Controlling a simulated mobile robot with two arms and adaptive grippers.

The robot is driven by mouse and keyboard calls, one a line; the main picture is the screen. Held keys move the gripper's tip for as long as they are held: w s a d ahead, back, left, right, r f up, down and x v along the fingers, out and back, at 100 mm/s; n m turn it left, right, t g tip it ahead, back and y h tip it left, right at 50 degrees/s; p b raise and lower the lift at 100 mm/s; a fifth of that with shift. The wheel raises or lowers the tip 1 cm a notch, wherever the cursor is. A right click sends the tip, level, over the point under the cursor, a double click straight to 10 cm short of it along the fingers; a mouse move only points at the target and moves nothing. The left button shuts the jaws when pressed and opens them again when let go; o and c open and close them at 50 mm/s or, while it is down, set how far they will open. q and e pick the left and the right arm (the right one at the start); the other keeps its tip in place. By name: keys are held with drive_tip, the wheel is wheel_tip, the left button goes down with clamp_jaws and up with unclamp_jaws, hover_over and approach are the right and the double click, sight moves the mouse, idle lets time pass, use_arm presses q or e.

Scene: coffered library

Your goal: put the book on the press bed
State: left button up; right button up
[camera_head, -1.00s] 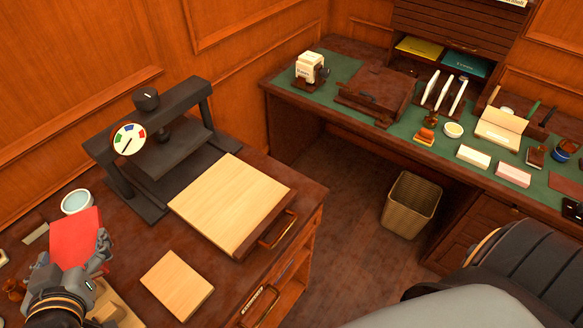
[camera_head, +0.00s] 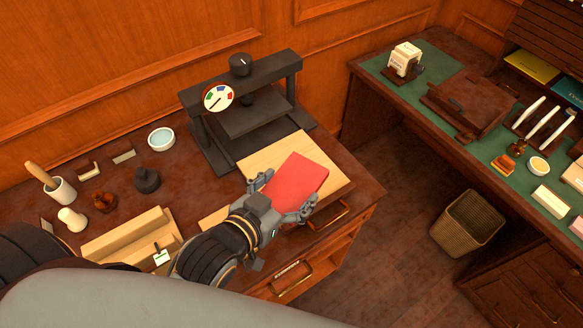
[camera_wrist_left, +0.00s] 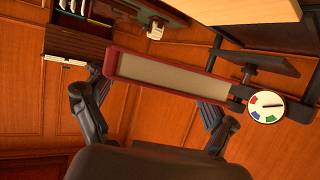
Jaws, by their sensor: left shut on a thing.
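The red book (camera_head: 299,172) is in my left gripper (camera_head: 284,196), which is shut on it. In the head view the book is tilted and overlaps the pale wooden board (camera_head: 262,155) in front of the press; it looks held above the board. In the left wrist view the book (camera_wrist_left: 170,78) shows its pale page edges and red cover edges between the two fingers (camera_wrist_left: 155,98). The black press (camera_head: 240,118) has a dial gauge (camera_head: 218,97), a raised plate and a dark bed (camera_head: 208,152) beneath. My right gripper is not in view.
A pale wooden slab lies partly behind my left arm. A wooden tray (camera_head: 125,238), a bowl (camera_head: 161,139), a mortar-like cup (camera_head: 60,190) and small dark items stand left. A green-topped desk (camera_head: 430,110) and basket (camera_head: 468,222) are right.

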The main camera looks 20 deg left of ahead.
sight(288, 178)
use_arm(q)
drive_tip(key=w, duration=0.1)
drive_tip(key=w+a+f+b, duration=0.1)
drive_tip(key=w+f, duration=0.1)
drive_tip(key=shift+w+a, duration=0.15)
drive_tip(key=shift+w, duration=0.2)
drive_tip(key=w, duration=0.1)
drive_tip(key=w+a+f, duration=0.1)
drive_tip(key=w+p, duration=0.1)
drive_tip(key=w, duration=0.1)
drive_tip(key=shift+a+f, duration=0.15)
drive_tip(key=shift+f, duration=0.05)
drive_tip(key=w+f, duration=0.2)
drive_tip(key=w+a+f, duration=0.1)
drive_tip(key=w+f, duration=0.1)
drive_tip(key=f, duration=0.1)
drive_tip(key=shift+a, duration=0.15)
drive_tip(key=shift+w+a+f, duration=0.1)
drive_tip(key=shift+w+f, duration=0.25)
drive_tip(key=shift+f, duration=0.2)
wheel_tip(288, 178, down, 2)
drive_tip(key=shift+f+p, duration=0.1)
drive_tip(key=shift+p, duration=0.4)
drive_tip(key=shift+f, duration=0.5)
drive_tip(key=o, duration=1.1)
drive_tip(key=shift+f, duration=0.15)
